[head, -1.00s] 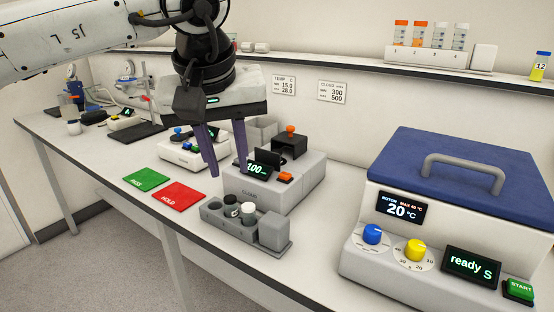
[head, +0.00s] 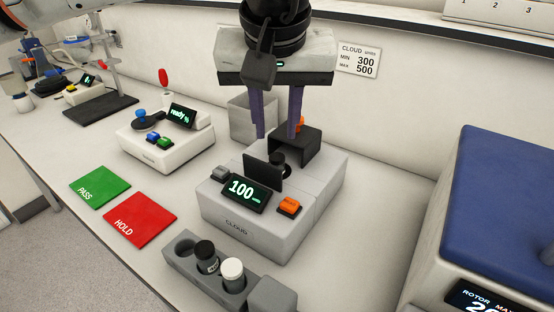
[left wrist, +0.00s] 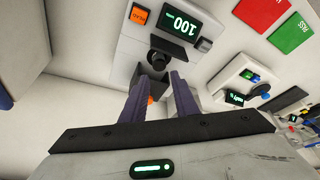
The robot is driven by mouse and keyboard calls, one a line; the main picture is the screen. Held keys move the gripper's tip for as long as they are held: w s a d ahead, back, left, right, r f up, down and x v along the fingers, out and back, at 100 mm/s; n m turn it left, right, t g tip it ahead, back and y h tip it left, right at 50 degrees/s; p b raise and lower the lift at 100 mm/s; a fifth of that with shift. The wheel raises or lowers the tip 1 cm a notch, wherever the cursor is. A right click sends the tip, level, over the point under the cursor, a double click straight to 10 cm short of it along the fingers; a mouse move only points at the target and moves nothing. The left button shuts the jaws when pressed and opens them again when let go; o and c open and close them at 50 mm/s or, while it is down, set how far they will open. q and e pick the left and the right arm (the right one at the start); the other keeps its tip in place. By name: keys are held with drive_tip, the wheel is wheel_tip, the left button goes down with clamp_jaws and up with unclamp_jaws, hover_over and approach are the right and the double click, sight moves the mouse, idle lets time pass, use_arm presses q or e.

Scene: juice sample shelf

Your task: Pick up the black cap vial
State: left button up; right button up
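A black cap vial (head: 206,257) stands upright in the grey rack (head: 183,269) in front of the CLOUD meter. A white cap vial (head: 232,275) stands beside it, to the right. My left gripper (head: 277,136) is open and empty, fingers pointing down over the back of the meter, behind and above the rack. In the left wrist view the left gripper (left wrist: 158,85) shows its two fingers apart near the meter's dark round part. The rack and vials cannot be made out there. My right gripper is not in view.
The CLOUD meter (head: 240,220) has a raised dark flap and a dark hood. Red HOLD (head: 139,219) and green PASS (head: 100,187) mats lie left of it. A blue-lidded machine (head: 505,210) stands at the right. The bench between meter and machine is clear.

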sight(277, 157)
use_arm(q)
drive_tip(key=x, duration=0.3)
drive_tip(key=shift+f, duration=0.4)
drive_tip(key=shift+p+x, duration=0.4)
drive_tip(key=shift+x, duration=2.35)
drive_tip(key=shift+d+r, duration=0.1)
clamp_jaws()
